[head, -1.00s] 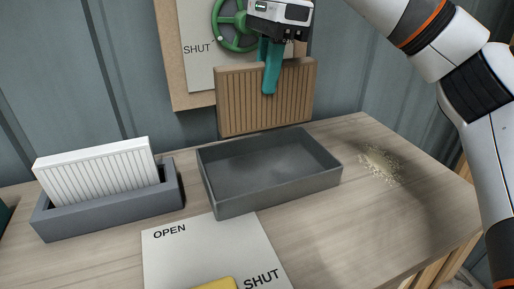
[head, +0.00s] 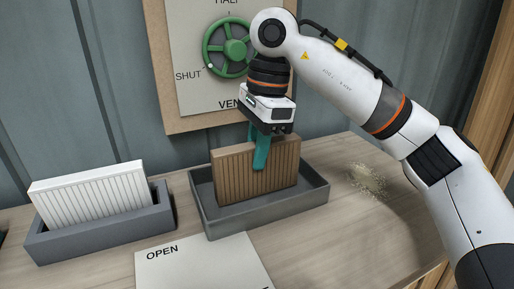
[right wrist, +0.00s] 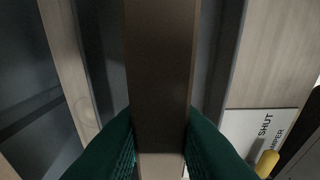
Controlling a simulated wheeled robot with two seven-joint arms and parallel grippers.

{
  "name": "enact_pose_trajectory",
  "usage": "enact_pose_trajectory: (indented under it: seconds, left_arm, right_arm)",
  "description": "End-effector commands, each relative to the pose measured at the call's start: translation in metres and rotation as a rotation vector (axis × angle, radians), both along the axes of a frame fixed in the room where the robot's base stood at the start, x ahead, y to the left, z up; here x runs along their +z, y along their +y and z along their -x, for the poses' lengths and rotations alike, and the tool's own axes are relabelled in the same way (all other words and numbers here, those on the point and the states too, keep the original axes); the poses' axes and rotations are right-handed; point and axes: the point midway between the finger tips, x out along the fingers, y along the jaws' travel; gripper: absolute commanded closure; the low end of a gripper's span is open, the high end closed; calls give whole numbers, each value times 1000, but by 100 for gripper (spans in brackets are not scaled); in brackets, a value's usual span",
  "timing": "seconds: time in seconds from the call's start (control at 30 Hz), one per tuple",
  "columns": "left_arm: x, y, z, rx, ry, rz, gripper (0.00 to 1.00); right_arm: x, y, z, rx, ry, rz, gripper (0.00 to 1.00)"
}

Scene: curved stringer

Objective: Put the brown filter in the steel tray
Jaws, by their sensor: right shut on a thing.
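The brown filter (head: 232,172) is a ribbed upright panel in the head view. My right gripper (head: 260,165) is shut on its top edge with teal fingers. In the right wrist view the filter (right wrist: 160,70) runs between the two green fingers (right wrist: 160,135). The steel tray (head: 268,209) is a dark grey open box on the table. The filter stands upright within the tray's outline; its lower edge is behind the front wall, so I cannot tell whether it touches the tray floor. My left gripper is not in view.
A white ribbed filter (head: 90,197) stands in a grey holder (head: 100,236) at the left. A green wheel (head: 229,47) is on the wall board behind. A white OPEN panel (head: 200,268) lies in front of the tray. Pale crumbs (head: 367,179) lie right of the tray.

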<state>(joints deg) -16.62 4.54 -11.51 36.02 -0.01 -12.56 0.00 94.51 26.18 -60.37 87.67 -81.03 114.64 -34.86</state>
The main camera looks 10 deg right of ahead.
Motion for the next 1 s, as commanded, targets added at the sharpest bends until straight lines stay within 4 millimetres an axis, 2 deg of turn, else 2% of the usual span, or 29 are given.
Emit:
enact_pose_trajectory:
  seconds: [0.17,0.2,0.3,0.57,0.7,0.87,1.0]
  left_arm:
    - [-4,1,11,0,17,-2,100]
    - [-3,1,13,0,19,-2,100]
    - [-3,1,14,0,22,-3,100]
    - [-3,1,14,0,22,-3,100]
    - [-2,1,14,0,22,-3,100]
    - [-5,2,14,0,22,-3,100]
    - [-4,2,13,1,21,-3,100]
  right_arm:
    - [-4,0,0,0,1,0,100]
    - [-3,0,0,0,1,0,74]
    - [-3,0,0,0,1,0,57]
    - [-2,0,0,0,1,0,57]
    - [5,-1,-1,-1,-1,0,57]
    - [33,-5,-1,-4,-6,0,57]
    - [64,-10,-2,-5,-5,0,57]
